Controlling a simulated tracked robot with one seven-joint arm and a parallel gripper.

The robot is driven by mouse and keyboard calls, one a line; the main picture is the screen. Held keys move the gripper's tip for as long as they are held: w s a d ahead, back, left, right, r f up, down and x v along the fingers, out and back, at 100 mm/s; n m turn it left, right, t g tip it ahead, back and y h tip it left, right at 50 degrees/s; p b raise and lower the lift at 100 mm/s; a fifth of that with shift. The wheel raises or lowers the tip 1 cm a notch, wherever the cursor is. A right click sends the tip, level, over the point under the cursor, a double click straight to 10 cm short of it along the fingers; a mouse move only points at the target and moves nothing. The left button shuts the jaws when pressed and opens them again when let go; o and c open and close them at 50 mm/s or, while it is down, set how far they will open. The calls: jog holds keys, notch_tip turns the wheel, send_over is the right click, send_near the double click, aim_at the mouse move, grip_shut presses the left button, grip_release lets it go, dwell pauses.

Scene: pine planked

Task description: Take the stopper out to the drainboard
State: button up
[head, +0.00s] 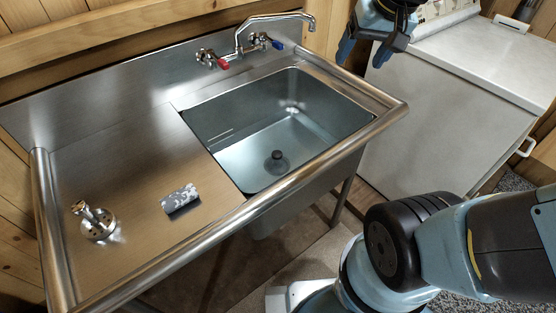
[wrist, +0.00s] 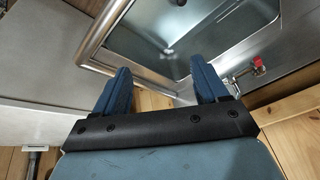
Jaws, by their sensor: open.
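A dark round stopper (head: 277,162) sits at the drain on the floor of the steel sink basin (head: 225,120) in the head view. My gripper (head: 362,57) is open and empty at the upper right, beyond the sink's right rim and beside the white cabinet. In the wrist view my gripper's two blue fingers (wrist: 160,65) are spread apart with nothing between them. The basin (wrist: 225,35) shows beyond them; I cannot make out the stopper clearly there.
A metal strainer-like piece with a stem (head: 97,222) and a grey patterned block (head: 180,199) rest on the drainboard. The tap (head: 270,20) with red and blue handles stands behind the basin. A raised rim (head: 335,135) edges the sink. A white-topped cabinet (head: 470,60) stands right.

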jog(key=w+a+f+g, duration=0.1)
jog(key=w+a+f, duration=0.3)
jog(key=w+f, duration=0.25)
jog(key=m+g+h, duration=0.1)
jog(key=m+g, duration=0.1)
jog(key=g, duration=0.1)
send_over(277, 152)
notch_tip(277, 152, down, 28)
notch_tip(277, 152, down, 14)
jog(key=shift+f, duration=0.15)
jog(key=shift+c, duration=0.2)
jog(key=c, duration=1.1)
